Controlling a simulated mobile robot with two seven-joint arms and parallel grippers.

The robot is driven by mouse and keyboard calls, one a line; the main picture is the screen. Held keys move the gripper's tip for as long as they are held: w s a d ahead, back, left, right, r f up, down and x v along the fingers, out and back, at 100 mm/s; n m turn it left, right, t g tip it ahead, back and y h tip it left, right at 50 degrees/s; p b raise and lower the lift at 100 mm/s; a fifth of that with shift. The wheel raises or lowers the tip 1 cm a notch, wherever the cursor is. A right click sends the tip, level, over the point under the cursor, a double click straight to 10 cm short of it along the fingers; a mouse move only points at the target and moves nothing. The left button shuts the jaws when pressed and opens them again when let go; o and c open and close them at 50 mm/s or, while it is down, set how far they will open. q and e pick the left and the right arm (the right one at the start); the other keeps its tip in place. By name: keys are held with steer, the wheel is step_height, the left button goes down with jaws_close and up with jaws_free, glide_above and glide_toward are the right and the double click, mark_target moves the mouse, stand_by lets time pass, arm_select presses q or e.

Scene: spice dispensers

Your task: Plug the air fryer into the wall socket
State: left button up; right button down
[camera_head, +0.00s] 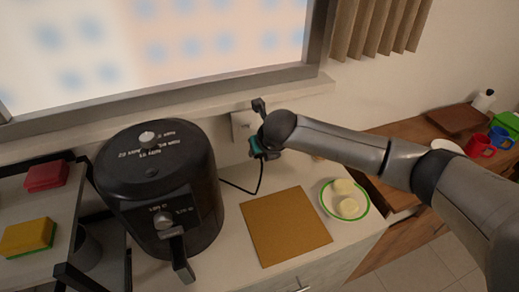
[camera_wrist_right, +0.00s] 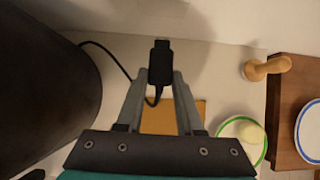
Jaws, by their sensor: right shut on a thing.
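The black air fryer (camera_head: 155,175) stands on the counter below the window, and its dark side (camera_wrist_right: 45,85) fills the left of the right wrist view. My right gripper (camera_wrist_right: 160,78) is shut on the black plug (camera_wrist_right: 160,62), whose end points toward the top of that view. The cord (camera_head: 243,189) loops from the fryer up to the gripper. In the head view my right gripper (camera_head: 258,150) is close to the wall socket (camera_head: 241,124), partly covering it. The gap between plug and socket cannot be told. My left gripper is not in view.
A shelf at left holds a red sponge (camera_head: 45,176) and a yellow sponge (camera_head: 28,238). Red mug (camera_head: 480,147) and blue mug (camera_head: 499,138) stand far right.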

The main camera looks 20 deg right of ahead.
mark_target(244, 122)
steer(key=shift+w, duration=0.15)
steer(key=shift+w+a+b, duration=0.1)
steer(key=shift+w+b, duration=0.25)
steer(key=shift+w, duration=1.05)
steer(key=shift+w+b, duration=0.75)
steer(key=shift+w, duration=0.6)
steer(key=shift+w+a, duration=0.1)
steer(key=shift+w, duration=0.25)
steer(key=shift+w+b, duration=0.75)
steer(key=shift+w, duration=0.05)
steer(key=shift+w+r, duration=0.1)
